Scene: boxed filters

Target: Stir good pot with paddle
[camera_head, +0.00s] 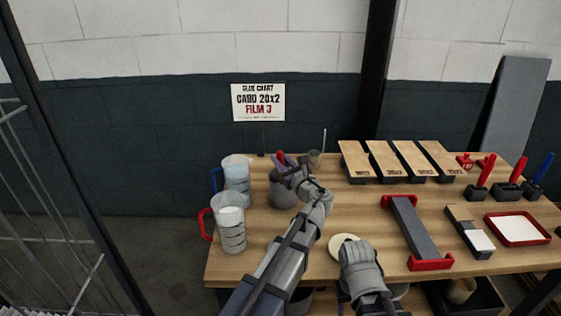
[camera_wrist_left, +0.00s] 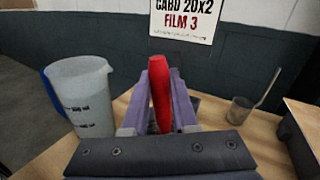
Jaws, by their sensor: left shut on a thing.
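The paddle's red handle (camera_wrist_left: 161,95) stands between the fingers of my left gripper (camera_wrist_left: 158,110) in the left wrist view. The gripper is shut on it. In the head view my left gripper (camera_head: 286,166) is over a grey pot (camera_head: 283,192) on the table's left part. The gripper partly covers the pot, and the paddle's lower end is hidden. A sign (camera_head: 258,102) on the wall reads "GLUE CHART", "CARD 20x2", "FILM 3". My right gripper (camera_head: 352,252) is low at the front edge, by a pale round disc (camera_head: 340,245); its fingertips are unclear.
A blue-handled jug (camera_head: 237,175) and a red-handled jug (camera_head: 231,230) stand left of the pot. A small cup with a stick (camera_head: 314,158) is behind right. Tan-topped boxes (camera_head: 390,160), a grey bar with red ends (camera_head: 415,232) and a red tray (camera_head: 517,229) fill the right.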

